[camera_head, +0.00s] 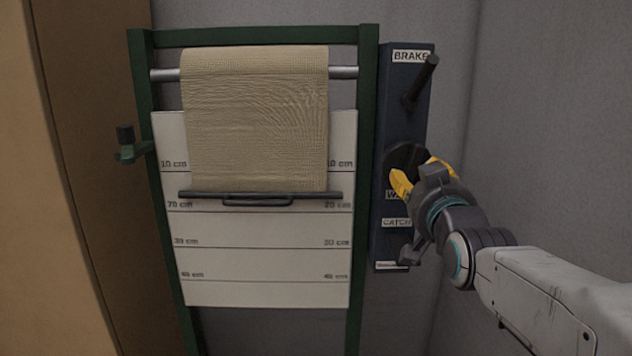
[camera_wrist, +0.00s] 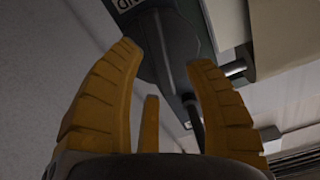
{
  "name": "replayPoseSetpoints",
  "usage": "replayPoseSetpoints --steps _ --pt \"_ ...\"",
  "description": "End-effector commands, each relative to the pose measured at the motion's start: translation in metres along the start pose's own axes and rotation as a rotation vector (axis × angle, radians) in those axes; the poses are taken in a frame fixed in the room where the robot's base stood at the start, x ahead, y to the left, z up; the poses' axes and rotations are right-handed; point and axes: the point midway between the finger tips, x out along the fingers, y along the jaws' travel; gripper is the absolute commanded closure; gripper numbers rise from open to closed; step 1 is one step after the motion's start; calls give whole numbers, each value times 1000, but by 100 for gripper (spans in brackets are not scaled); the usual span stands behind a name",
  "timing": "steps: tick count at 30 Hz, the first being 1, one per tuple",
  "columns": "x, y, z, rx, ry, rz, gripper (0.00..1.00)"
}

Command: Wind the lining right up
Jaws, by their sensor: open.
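The lining (camera_head: 255,115) is a beige cloth hanging over a metal rod (camera_head: 343,72) in a green frame. A dark bar with a handle (camera_head: 260,197) runs along its lower edge, just above the 20 cm line. On the dark blue panel (camera_head: 396,258), right of the frame, a dark round part (camera_head: 404,158) shows behind my gripper (camera_head: 419,173). My gripper is open in front of it, and partly hides it and a label starting with W. In the wrist view, my yellow fingers (camera_wrist: 163,55) are spread, with a dark rod (camera_wrist: 193,118) near the right finger; contact is unclear.
A BRAKE lever (camera_head: 422,82) sticks out at the panel's top. A CATCH label (camera_head: 396,223) and a small dark knob (camera_head: 409,253) are lower down. A green bracket with a dark knob (camera_head: 127,143) is on the frame's left. A brown panel (camera_head: 75,180) stands far left.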

Motion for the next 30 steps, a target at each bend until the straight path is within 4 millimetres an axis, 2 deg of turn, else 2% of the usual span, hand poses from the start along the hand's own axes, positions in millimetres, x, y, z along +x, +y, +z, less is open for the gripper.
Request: replayPoseSetpoints --steps 9,20,30 --pt "0 0 2 -329 2 0 52" --pt "0 0 1 -530 2 0 52" --pt "0 0 2 -881 2 0 52"
